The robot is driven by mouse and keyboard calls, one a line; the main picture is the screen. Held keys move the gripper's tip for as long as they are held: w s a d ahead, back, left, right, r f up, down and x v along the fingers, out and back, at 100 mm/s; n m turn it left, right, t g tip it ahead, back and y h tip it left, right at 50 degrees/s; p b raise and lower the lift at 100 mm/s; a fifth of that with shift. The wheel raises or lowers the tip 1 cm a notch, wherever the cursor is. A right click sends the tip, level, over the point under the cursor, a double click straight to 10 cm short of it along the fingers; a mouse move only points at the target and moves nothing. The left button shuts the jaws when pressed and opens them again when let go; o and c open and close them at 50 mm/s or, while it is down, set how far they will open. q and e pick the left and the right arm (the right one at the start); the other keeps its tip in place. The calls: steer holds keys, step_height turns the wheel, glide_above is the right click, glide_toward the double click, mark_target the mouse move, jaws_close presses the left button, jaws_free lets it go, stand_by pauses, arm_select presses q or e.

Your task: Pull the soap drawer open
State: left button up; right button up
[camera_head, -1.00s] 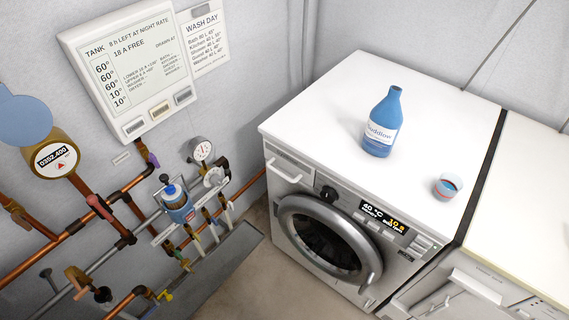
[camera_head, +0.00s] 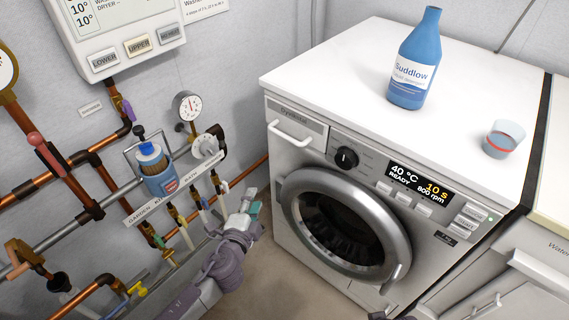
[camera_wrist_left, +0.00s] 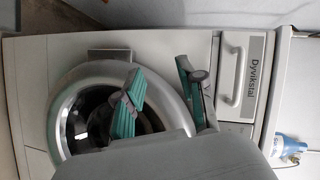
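The soap drawer (camera_head: 306,129) is at the upper left of the washing machine's front, flush with the panel, with a white bar handle (camera_head: 290,135). In the left wrist view the drawer (camera_wrist_left: 255,65) appears turned sideways, with its handle (camera_wrist_left: 232,76) right of the fingers. My left gripper (camera_head: 250,208) is left of the machine and below the drawer, apart from the handle. In the left wrist view its two green-padded fingers (camera_wrist_left: 160,95) are spread with nothing between them. My right gripper is not clearly visible; only a small dark piece shows at the bottom edge.
The washing machine (camera_head: 340,75) has a round door (camera_head: 345,225), a knob (camera_head: 346,158) and a display. A blue bottle (camera_head: 412,65) and a small cup (camera_head: 503,139) stand on top. Pipes and valves (camera_head: 150,200) line the wall at left. Some floor shows between them and the machine.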

mark_target(284, 134)
arm_select(q)
steer(key=s+d+r+m+t+h+b, duration=0.1)
steer(key=d+r+m+t+h+b, duration=0.25)
steer(key=r, duration=0.65)
steer(key=shift+y, duration=0.45)
steer(key=x, duration=1.3)
steer(key=shift+w+d+r, duration=0.2)
steer(key=shift+d, duration=0.2)
arm_select(e)
steer(key=shift+t, duration=0.3)
step_height(284, 134, up, 5)
steer(key=shift+s+f, duration=0.1)
arm_select(q)
jaws_close()
arm_select(e)
steer(key=shift+s+d, duration=0.1)
steer(key=shift+f, duration=0.1)
